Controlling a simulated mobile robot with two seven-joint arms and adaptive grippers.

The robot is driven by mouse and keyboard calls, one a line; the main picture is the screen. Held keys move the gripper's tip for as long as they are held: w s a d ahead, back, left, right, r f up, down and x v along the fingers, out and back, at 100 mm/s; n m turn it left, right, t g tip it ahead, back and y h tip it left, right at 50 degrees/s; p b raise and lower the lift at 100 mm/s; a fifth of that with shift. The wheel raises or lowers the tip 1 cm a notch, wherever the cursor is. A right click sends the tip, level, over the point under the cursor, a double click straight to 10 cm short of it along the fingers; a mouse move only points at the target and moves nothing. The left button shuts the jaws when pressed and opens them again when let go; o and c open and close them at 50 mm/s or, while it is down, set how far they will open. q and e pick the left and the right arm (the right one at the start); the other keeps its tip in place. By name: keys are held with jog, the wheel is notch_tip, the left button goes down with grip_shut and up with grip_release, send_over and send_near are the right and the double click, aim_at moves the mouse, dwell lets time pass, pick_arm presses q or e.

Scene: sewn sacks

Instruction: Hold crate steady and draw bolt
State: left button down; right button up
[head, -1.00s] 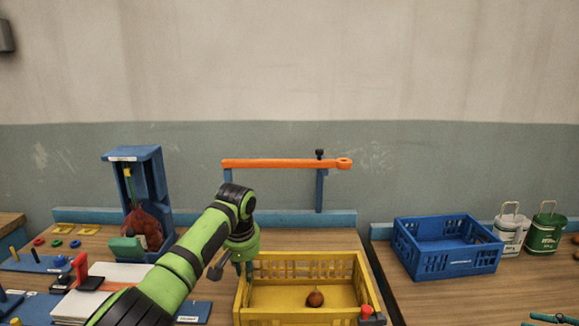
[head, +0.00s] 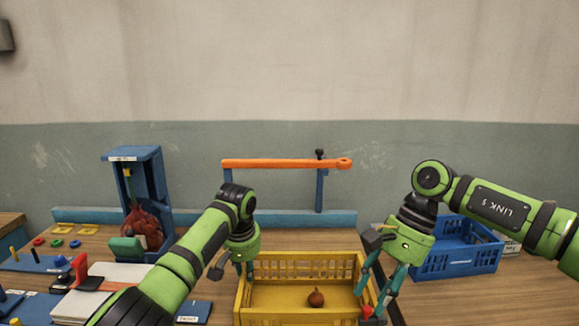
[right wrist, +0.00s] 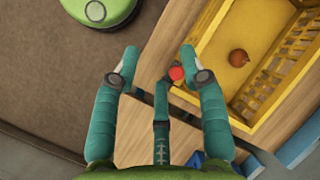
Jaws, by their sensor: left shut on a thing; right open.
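The yellow crate (head: 275,266) stands on the wooden table, with a round brown onion (head: 316,298) inside. My left gripper (head: 243,270) is shut at the crate's back left corner; its fingertips are partly hidden. The red knob of the bolt (head: 366,312) is at the crate's right side near the front. My right gripper (head: 371,298) is open above this knob, pointing down. In the right wrist view the red knob (right wrist: 177,73) shows between the spread fingers, nearer the right finger, beside the crate wall (right wrist: 205,25). I see no contact with it.
An orange bar (head: 280,163) on blue posts stands behind the crate. A blue stand (head: 155,180) with a red sack is at left. A blue crate (head: 430,264) sits on the right table, partly behind my right arm. A gap separates the tables.

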aim_at(365, 308)
notch_tip(365, 308, up, 4)
jog(key=w+n+t+h, duration=0.2)
jog(key=w+n+h, duration=0.1)
jog(key=n+h, duration=0.2)
jog(key=shift+n, duration=0.3)
jog(key=shift+a+f, duration=0.15)
jog(key=shift+f, duration=4.7)
jog(key=shift+c, duration=0.4)
grip_shut()
jog(key=shift+a, duration=1.65)
